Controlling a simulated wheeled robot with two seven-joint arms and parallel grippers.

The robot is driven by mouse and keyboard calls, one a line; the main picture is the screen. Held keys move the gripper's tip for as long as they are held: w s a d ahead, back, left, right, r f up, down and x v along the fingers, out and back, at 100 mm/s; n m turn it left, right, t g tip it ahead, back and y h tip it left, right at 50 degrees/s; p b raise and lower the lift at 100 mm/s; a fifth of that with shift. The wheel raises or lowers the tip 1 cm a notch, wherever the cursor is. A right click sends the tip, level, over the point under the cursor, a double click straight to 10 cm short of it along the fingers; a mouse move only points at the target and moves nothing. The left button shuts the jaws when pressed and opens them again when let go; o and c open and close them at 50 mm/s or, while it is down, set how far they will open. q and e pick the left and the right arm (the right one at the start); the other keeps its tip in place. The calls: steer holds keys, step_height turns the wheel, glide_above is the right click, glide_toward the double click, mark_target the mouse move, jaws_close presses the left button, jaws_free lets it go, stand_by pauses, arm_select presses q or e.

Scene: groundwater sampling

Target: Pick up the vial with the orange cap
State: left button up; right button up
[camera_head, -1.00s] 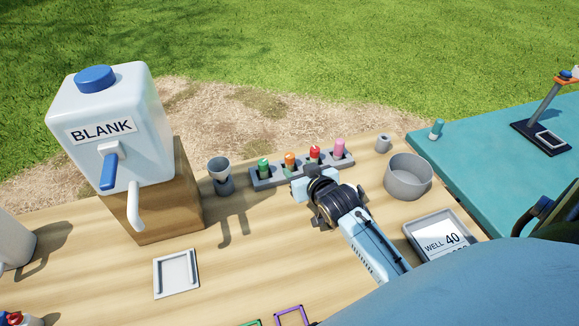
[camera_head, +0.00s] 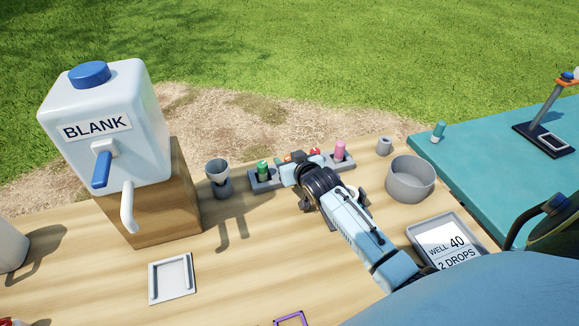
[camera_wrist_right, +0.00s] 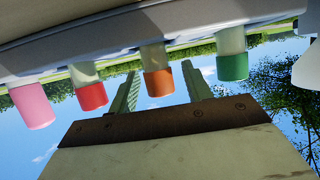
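The orange-capped vial (camera_wrist_right: 157,82) stands in the grey rack (camera_head: 345,167), between the red-capped vial (camera_wrist_right: 91,95) and the green-capped vial (camera_wrist_right: 232,66). My right gripper (camera_wrist_right: 160,70) is open and empty. In the right wrist view, which looks inverted, its two fingers appear on either side of the orange-capped vial, with gaps to both. In the head view my right gripper (camera_head: 302,163) is at the rack and hides most of the orange-capped vial (camera_head: 297,155). I cannot tell whether the fingers reach fully around it. My left gripper is not in view.
A pink-capped vial (camera_head: 339,149) stands at the rack's right end. The BLANK container (camera_head: 105,125) stands at the left. Open wood lies in front of the rack.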

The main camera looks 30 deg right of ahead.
steer(key=c, duration=1)
